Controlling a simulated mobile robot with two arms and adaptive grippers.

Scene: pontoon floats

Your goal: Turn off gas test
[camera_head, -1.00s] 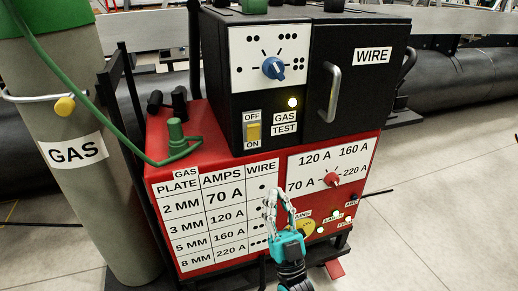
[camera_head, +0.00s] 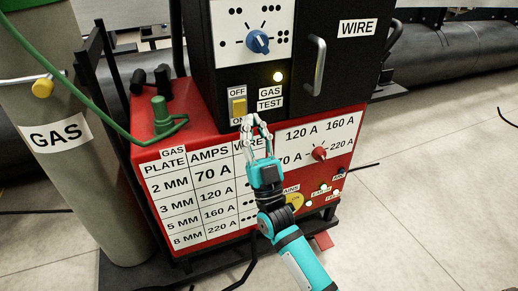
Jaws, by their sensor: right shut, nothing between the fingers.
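The gas test switch is a yellow rocker (camera_head: 238,106) on the black upper box of the welding machine, with OFF printed above it and ON below, the latter partly hidden. A lit yellowish lamp (camera_head: 278,77) sits to its right, above the GAS TEST label (camera_head: 270,98). My right gripper (camera_head: 249,118) is shut and empty, its fingertips just below and slightly right of the switch in the picture. I cannot tell whether they touch the panel. My left gripper is not in view.
A grey gas cylinder (camera_head: 75,190) with a green hose stands at the left. A blue knob (camera_head: 258,41) is above the switch, and a door handle (camera_head: 317,65) is to the right. The red lower panel (camera_head: 345,125) carries a red dial and several lamps. Open floor lies at the right.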

